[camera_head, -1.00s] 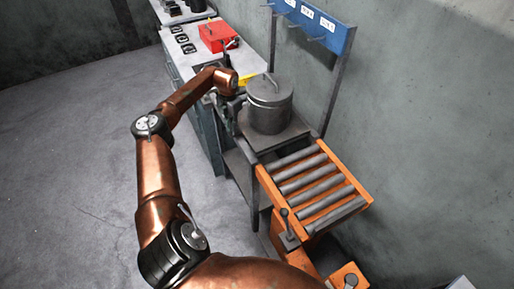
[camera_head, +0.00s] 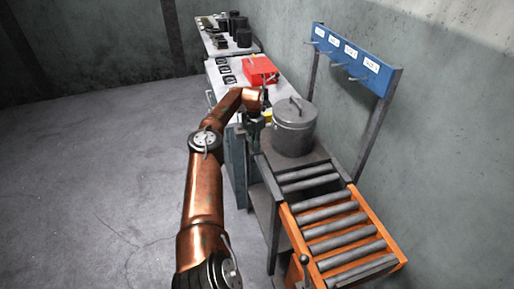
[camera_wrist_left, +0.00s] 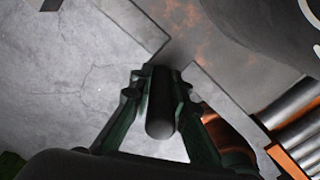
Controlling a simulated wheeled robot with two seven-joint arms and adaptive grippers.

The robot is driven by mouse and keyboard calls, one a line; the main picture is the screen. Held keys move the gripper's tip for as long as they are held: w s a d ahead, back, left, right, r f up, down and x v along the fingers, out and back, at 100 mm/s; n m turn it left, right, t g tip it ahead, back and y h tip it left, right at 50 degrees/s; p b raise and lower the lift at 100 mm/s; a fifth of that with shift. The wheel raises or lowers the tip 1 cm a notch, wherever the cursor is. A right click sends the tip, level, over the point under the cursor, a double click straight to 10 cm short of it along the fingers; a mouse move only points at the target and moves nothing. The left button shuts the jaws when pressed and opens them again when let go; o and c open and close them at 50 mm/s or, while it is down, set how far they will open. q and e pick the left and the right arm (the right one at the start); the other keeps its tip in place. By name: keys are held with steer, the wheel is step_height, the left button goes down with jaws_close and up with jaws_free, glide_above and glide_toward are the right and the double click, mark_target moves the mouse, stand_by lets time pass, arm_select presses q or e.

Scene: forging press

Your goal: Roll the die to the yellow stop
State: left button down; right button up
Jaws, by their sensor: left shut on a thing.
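The die is a grey lidded cylinder (camera_head: 293,130) on a flat dark plate, on the roller table. Its curved edge shows at the top right of the left wrist view (camera_wrist_left: 280,20). My left gripper (camera_head: 254,122) is at the die's left side. In the left wrist view its fingers (camera_wrist_left: 160,84) are shut around a dark rounded bar (camera_wrist_left: 160,112), seemingly the die's handle; where it joins is not clear. My right gripper is out of view.
An orange roller cart (camera_head: 375,222) adjoins the table's near end. A blue hook rack (camera_head: 358,62) stands along its right. Behind are a red box (camera_head: 261,70) on a bench and another bench with dark parts (camera_head: 232,30). Open floor (camera_head: 100,180) lies left.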

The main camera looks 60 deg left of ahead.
mark_target(254, 134)
arm_select(q)
steer(key=c, duration=2.3)
jaws_free()
steer(key=shift+d, duration=0.3)
steer(key=o, duration=0.5)
steer(key=shift+a+f, duration=0.15)
steer(key=shift+c, duration=0.2)
step_height(254, 134, up, 12)
steer(key=shift+r, duration=0.15)
